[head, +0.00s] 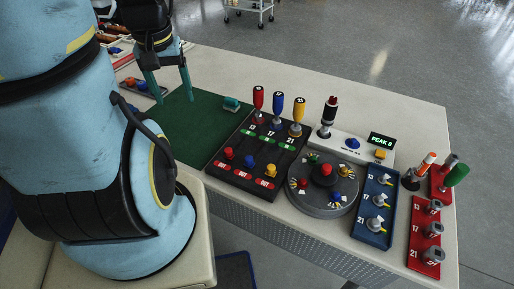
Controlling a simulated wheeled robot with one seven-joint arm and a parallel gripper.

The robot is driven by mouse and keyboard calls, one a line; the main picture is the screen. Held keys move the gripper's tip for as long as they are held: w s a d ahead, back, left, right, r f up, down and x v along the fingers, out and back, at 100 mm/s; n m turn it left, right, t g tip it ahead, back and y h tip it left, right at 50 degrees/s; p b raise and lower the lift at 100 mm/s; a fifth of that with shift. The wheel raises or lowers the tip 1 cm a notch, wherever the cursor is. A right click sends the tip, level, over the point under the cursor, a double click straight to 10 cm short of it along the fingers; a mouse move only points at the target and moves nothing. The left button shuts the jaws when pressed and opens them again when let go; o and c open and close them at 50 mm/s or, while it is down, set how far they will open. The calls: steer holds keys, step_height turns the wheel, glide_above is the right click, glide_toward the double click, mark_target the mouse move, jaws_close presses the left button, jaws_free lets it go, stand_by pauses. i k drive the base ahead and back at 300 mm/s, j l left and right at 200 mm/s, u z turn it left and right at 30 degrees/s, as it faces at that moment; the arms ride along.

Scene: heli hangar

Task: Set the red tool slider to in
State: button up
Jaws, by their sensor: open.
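A black panel (236,140) on the table holds three tall tools with red, blue and yellow handles at its far side. The red-handled tool (258,98) stands at the left of the three. At the panel's near side are three small knobs in red, blue and yellow. The red knob (228,153) sits at the left, near a red label that seems to read OUT (221,166). Green labels lie toward the tools. My gripper (174,99) is open and empty, pointing down near the green mat, left of and apart from the panel.
A green mat (190,127) bears a small green item (231,104). Right of the panel are a round grey dial station (320,204), a white tester (350,147) with a PEAK display, a blue tray (372,236) and a red tray (417,250). The far table strip is clear.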

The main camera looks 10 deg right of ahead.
mark_target(228, 152)
steer(key=k+u, duration=0.55)
steer(key=u, duration=0.15)
